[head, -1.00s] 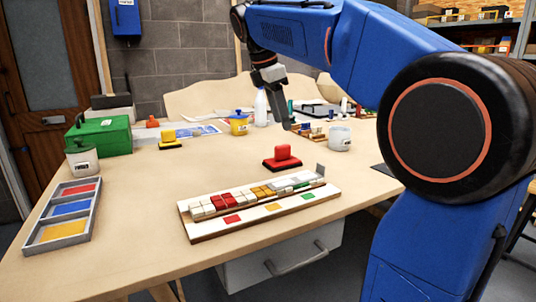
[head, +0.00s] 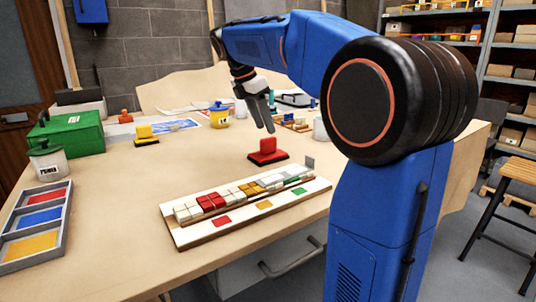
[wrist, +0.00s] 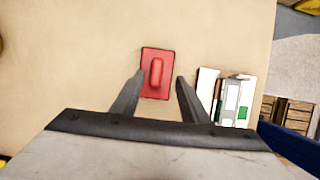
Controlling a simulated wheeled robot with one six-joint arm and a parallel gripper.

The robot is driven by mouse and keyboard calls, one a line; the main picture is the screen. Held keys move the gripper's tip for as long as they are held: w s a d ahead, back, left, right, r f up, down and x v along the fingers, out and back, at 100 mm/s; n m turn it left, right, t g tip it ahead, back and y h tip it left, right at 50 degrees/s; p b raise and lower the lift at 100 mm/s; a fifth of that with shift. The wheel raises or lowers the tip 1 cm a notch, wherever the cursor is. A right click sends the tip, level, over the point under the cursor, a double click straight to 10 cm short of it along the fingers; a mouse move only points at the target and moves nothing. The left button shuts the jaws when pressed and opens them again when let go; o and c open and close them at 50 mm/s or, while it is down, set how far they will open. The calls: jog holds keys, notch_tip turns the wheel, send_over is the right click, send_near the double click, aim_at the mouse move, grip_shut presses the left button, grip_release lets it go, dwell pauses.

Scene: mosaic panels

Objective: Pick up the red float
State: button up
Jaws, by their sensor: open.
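The red float (head: 267,152) lies flat on the wooden table, behind the mosaic board, with its handle upward. It also shows in the wrist view (wrist: 155,73), ahead of the fingertips and slightly left of the middle of the gap. My gripper (head: 265,116) is open and empty, pointing down above the float. In the wrist view, my gripper (wrist: 160,79) has its two dark fingers spread apart, with the left fingertip close to the float's left edge in the picture. I cannot tell the exact height between the fingertips and the float.
The mosaic board (head: 185,238) with rows of coloured tiles lies in front of the float. A colour tray (head: 62,225) and primer pot (head: 48,160) stand at left, near a green box (head: 75,135). A yellow float (head: 146,136) lies farther back. The table between is clear.

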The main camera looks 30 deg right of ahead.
aim_at(267, 138)
jog(key=shift+w+a+x, duration=0.1)
jog(key=shift+w+x, duration=0.05)
jog(key=shift+x, duration=1.65)
jog(key=shift+w+a+x, duration=0.15)
jog(key=shift+x, duration=1.6)
jog(key=shift+f, duration=0.1)
jog(key=shift+c, duration=0.3)
grip_shut()
